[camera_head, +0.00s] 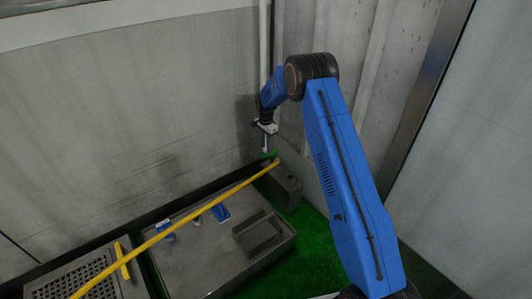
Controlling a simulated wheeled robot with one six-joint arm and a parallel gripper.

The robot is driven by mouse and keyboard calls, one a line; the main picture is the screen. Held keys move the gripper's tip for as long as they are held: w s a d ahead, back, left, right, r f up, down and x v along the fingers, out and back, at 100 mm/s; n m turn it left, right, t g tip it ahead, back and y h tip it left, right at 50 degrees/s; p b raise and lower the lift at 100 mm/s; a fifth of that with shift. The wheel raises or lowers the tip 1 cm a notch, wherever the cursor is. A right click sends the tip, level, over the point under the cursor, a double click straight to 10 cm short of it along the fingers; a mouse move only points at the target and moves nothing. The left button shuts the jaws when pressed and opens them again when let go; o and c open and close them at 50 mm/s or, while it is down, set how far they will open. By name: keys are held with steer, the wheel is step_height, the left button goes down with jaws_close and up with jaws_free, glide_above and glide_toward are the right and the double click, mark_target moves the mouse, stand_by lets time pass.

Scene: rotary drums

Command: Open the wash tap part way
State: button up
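A small green piece (270,154), which looks like the wash tap's handle, shows at the foot of the white vertical pipe (263,45) by the back wall. My gripper (266,149) points down from the end of my blue arm, and its tips are just above or at the green piece. I cannot tell whether they touch it. The fingers are too small in the picture to show whether they are open or shut. The tap's body is not clearly visible.
A long yellow bar (190,217) crosses above a grey tray-like table (190,265) holding blue items (220,212) and a dark block (258,235). A perforated grey panel (90,288) with a yellow handle (122,260) is at lower left. Green floor (315,235) shows at right. Walls close in behind.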

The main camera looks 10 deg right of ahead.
mark_target(266, 154)
steer(key=shift+f, duration=2.2)
jaws_close()
